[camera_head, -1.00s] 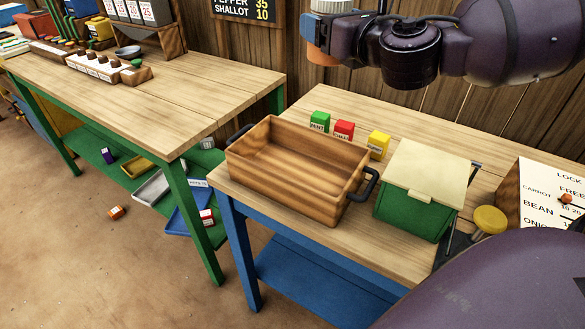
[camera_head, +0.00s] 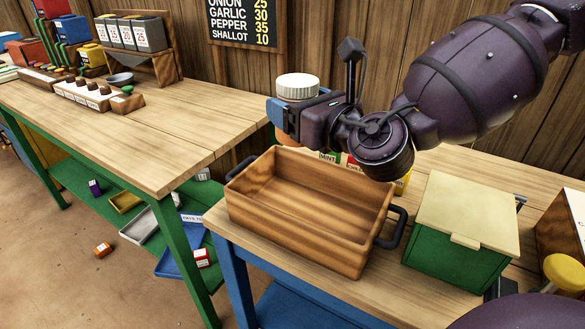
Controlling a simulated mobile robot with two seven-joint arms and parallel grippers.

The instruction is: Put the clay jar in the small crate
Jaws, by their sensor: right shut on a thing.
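The clay jar, orange with a ribbed white lid (camera_head: 297,86), is upright in my right gripper (camera_head: 288,115). The gripper is shut on its body and covers much of it. An open wooden crate (camera_head: 290,237) with dark handles stands on the front table and looks empty. The jar shows above and behind the crate's back rim in the picture, outside the crate. My left gripper is not in view.
A green box with a cream lid (camera_head: 468,213) stands right of the crate. Small seasoning boxes, including a green one (camera_head: 329,156), stand behind the crate, partly hidden by my arm.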

